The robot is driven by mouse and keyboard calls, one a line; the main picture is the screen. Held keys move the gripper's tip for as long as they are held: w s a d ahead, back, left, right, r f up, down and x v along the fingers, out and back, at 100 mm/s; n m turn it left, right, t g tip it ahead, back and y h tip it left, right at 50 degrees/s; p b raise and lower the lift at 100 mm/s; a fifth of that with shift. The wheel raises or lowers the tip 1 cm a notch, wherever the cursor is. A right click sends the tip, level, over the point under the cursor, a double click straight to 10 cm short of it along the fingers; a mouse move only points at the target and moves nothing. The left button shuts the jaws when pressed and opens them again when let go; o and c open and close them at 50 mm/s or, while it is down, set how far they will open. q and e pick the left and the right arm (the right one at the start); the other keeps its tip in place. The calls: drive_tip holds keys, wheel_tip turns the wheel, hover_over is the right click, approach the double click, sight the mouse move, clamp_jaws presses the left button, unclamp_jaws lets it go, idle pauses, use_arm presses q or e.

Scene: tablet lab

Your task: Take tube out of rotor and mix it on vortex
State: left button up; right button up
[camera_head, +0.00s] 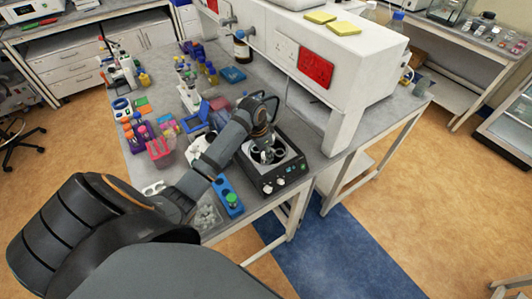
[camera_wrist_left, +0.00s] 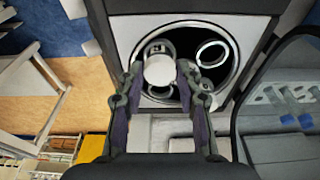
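The rotor (camera_wrist_left: 235,75) is a round dark well with several ring-shaped holes in a black boxy centrifuge (camera_head: 262,177), near the table's front right corner. A tube (camera_wrist_left: 159,70) with a round white cap stands at the rotor's left hole in the wrist view. My left gripper (camera_head: 266,147) points down over the rotor. My right gripper is not in view. I cannot clearly pick out the vortex.
A blue rack (camera_head: 227,194) with a green-topped item stands left of the centrifuge. A pink container (camera_head: 160,150), coloured racks and bottles crowd the table further left. A white shelf unit (camera_head: 345,90) with a red panel rises behind. A clear lid (camera_wrist_left: 290,105) stands beside the rotor.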

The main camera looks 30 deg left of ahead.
use_arm(q)
drive_tip(key=c, duration=0.3)
drive_tip(key=shift+c, duration=0.2)
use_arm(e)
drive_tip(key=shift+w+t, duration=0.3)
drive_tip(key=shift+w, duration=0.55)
use_arm(q)
drive_tip(key=shift+r, duration=0.1)
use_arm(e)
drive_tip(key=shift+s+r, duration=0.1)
use_arm(q)
drive_tip(key=shift+r+p, duration=0.35)
drive_tip(key=shift+p, duration=0.05)
drive_tip(key=shift+r+p, duration=0.75)
drive_tip(key=shift+r, duration=2.6)
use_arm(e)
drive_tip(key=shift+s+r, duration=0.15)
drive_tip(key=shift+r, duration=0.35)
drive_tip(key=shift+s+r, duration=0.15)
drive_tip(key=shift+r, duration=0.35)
